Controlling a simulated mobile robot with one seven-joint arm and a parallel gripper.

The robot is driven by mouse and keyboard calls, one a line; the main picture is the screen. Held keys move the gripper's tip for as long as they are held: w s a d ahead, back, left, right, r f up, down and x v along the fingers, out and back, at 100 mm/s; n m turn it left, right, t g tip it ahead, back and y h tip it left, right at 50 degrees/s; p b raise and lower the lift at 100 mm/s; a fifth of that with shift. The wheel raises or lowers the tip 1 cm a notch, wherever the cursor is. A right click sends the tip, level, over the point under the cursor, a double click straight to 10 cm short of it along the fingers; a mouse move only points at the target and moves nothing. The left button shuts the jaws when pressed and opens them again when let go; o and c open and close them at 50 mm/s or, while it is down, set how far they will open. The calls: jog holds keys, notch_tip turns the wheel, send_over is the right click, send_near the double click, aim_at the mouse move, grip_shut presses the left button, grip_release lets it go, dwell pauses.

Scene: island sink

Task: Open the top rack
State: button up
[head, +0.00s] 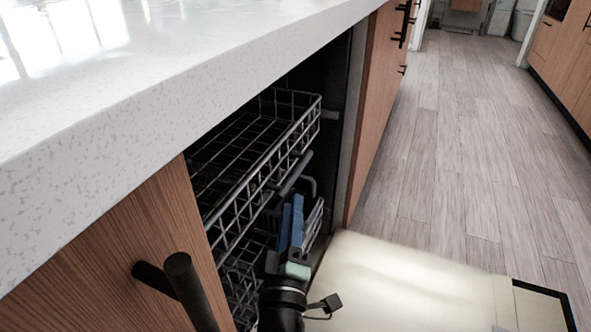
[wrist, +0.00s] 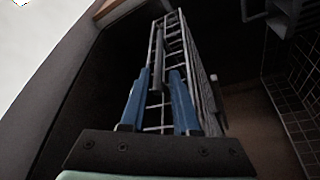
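The top rack (head: 232,225) is a dark wire basket inside the open dishwasher, under the counter. A dark bar handle (head: 294,172) is on its front side. My gripper (head: 291,203), with two blue fingers, is just below and in front of this handle. In the wrist view, my gripper (wrist: 157,82) has its fingers apart, with nothing clearly held. The handle (wrist: 158,66) shows between the fingertips, and the rack (wrist: 175,35) shows behind them. I cannot tell whether the fingers touch the handle.
The dishwasher door (head: 400,275) is folded down beside my gripper. A lower rack (head: 240,285) is partly hidden below. The white countertop (head: 190,90) overhangs the rack. A wooden cabinet front (head: 135,245) with a black handle (head: 188,285) is at lower left. The wooden floor (head: 460,170) is clear.

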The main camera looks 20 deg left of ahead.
aim_at(295, 171)
jog(key=x, duration=0.9)
grip_shut()
dwell(1.3)
